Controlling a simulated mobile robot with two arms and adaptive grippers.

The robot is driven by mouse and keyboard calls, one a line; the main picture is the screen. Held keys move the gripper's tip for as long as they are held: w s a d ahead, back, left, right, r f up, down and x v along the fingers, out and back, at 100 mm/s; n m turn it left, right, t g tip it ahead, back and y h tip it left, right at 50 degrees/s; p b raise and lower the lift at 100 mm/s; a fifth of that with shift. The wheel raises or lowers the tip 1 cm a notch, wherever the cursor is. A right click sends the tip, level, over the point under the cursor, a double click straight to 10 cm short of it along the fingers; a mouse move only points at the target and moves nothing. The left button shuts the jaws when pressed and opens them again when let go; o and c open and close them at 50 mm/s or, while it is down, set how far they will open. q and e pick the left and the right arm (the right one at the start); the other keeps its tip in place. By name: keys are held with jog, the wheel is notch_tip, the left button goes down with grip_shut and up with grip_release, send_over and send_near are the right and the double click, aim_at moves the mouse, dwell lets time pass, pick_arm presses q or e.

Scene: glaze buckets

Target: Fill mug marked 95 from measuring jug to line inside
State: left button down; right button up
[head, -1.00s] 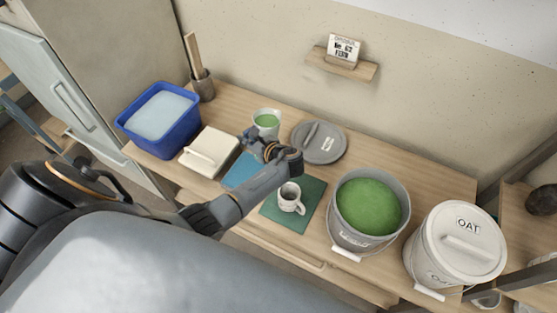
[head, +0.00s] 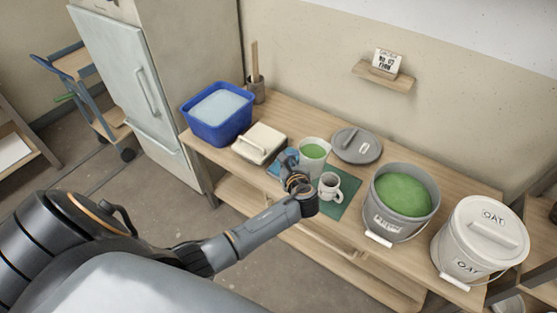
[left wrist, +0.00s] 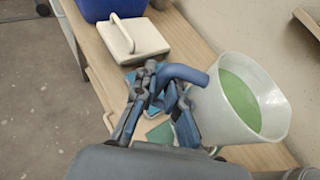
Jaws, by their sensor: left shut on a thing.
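The pale measuring jug (head: 314,163) holds green glaze and is beside the mug in the head view. It also shows large at the right of the left wrist view (left wrist: 222,112). My left gripper (head: 297,183) is shut on the jug's blue handle (left wrist: 185,73), left of the jug body. The jug looks roughly upright; its base is hidden by the gripper. The light mug (head: 329,188) stands upright on the dark green mat (head: 346,203), just right of the gripper. Its marking and inner line cannot be made out. My right gripper is not in view.
An open bucket of green glaze (head: 377,222) and a lidded OAT bucket (head: 462,255) stand at the right. A grey lid (head: 352,153) lies behind the mug. A cream lidded box (head: 258,146) and blue basin (head: 207,129) stand at the left.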

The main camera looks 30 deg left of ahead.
pick_arm(q)
jog(key=shift+w+f+b, duration=0.25)
jog(key=shift+f+b, duration=0.35)
jog(key=shift+b, duration=0.05)
jog(key=shift+f+b, duration=0.6)
notch_tip(320, 180, down, 2)
jog(key=b, duration=0.2)
jog(key=shift+b, duration=0.3)
jog(key=shift+r+p, duration=0.5)
jog(key=shift+r, duration=0.1)
jog(key=shift+s+a+r+m+g+y+p, duration=0.1)
jog(key=shift+s+r+m+g+y+p, duration=0.1)
jog(key=shift+r+m+y+p, duration=0.25)
jog(key=shift+s+a+r+m+g+y+p, duration=0.1)
jog(key=shift+r+m+g+y+p, duration=0.15)
jog(key=shift+r+m, duration=0.4)
jog(key=shift+f, duration=0.25)
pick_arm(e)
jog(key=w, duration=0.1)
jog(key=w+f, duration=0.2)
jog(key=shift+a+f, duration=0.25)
